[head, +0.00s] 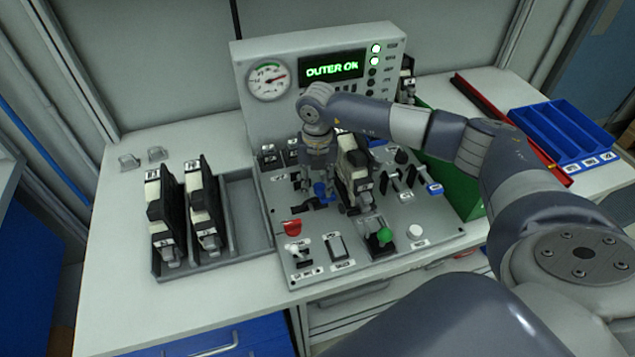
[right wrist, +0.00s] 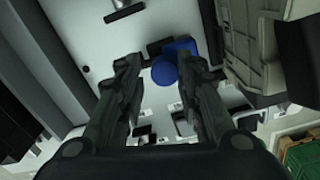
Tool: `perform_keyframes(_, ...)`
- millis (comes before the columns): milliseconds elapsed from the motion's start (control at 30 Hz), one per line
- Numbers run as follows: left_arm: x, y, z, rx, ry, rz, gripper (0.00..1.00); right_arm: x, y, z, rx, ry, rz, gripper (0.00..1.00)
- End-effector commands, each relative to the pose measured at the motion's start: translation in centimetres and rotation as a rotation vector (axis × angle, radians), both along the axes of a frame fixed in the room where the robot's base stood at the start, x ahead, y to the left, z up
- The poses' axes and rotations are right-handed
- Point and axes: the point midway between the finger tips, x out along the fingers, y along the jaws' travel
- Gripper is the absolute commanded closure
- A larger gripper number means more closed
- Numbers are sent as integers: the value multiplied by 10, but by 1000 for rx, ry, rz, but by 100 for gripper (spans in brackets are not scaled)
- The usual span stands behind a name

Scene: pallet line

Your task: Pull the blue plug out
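The blue plug (head: 320,189) sits on the sloped control panel (head: 405,236), left of a black and beige module (head: 353,170). My right gripper (head: 319,178) points down just over it. In the right wrist view the fingers of my right gripper (right wrist: 158,72) are apart. The blue plug (right wrist: 167,72) shows between them, closer to the right finger, which hides part of it. I cannot tell whether a finger touches it. My left gripper is not in view.
A grey tray (head: 246,215) with two modules stands left. A blue bin (head: 566,130) and red rail (head: 490,108) lie right. The module stands tight beside my gripper.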

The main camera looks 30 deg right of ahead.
Motion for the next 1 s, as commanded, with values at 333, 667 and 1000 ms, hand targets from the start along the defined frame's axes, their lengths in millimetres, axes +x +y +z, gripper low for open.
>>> perform_keyframes(333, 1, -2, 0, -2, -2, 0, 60, 2, 0, 62, 0, -6, 0, 68)
perform_keyframes(667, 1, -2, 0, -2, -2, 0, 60, 1, 1, 113, -1, -3, 1, 68)
perform_keyframes(1000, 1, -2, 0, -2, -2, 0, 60, 0, 1, 119, 0, -1, 0, 68)
